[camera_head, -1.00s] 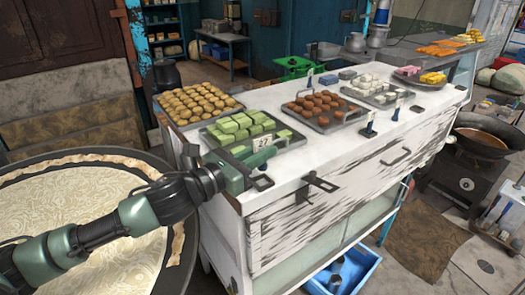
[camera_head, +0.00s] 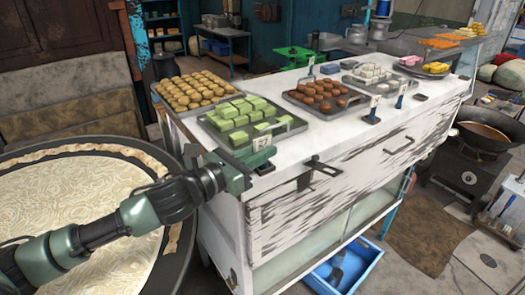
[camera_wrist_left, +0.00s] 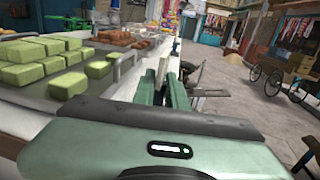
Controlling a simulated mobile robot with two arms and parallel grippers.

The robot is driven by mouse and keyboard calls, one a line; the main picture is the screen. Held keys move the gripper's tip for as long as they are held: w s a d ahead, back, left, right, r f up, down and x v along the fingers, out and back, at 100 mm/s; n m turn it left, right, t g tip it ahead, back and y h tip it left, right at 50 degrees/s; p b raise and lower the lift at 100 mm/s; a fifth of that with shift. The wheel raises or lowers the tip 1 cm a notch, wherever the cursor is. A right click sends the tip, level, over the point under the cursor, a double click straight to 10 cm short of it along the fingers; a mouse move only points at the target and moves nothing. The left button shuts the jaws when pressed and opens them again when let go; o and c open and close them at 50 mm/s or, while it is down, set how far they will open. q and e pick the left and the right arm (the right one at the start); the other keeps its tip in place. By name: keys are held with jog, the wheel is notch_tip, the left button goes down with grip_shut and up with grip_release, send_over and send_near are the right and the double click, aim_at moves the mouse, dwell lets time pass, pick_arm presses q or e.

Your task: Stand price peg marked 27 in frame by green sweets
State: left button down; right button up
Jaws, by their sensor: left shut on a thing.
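The price peg (camera_head: 262,142) carries a white card marked 27. My left gripper (camera_head: 240,167) is shut on it at the near left corner of the counter, beside the green sweets. The peg's lower part is hidden by the jaws. In the left wrist view the jaws (camera_wrist_left: 165,88) have a thin pale piece between them. The green sweets (camera_head: 238,109) lie in a dark tray (camera_head: 281,136) behind the gripper. A small black holder (camera_head: 264,168), seemingly the frame, stands on the counter edge just right of the gripper. My right gripper is out of view.
The white counter (camera_head: 320,148) also bears trays of yellow-brown sweets (camera_head: 195,89) and brown sweets (camera_head: 322,93). Other price pegs stand in holders by the trays, such as a blue one (camera_head: 373,105). A black latch (camera_head: 322,167) juts from the counter's front edge.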

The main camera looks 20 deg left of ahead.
pick_arm(q)
jog(key=shift+f, duration=0.15)
dwell(0.3)
jog(key=c, duration=1.3)
grip_release()
jog(key=shift+c, duration=0.2)
jog(key=shift+s+a, duration=0.1)
jog(key=shift+s+a+f, duration=0.15)
jog(key=shift+s+a, duration=0.05)
jog(key=shift+s, duration=0.05)
jog(key=b+v, duration=0.3)
jog(key=v, duration=0.3)
jog(key=shift+s+b, duration=0.2)
jog(key=shift+b, duration=0.2)
jog(key=shift+s+a, duration=0.15)
jog(key=shift+s, duration=0.1)
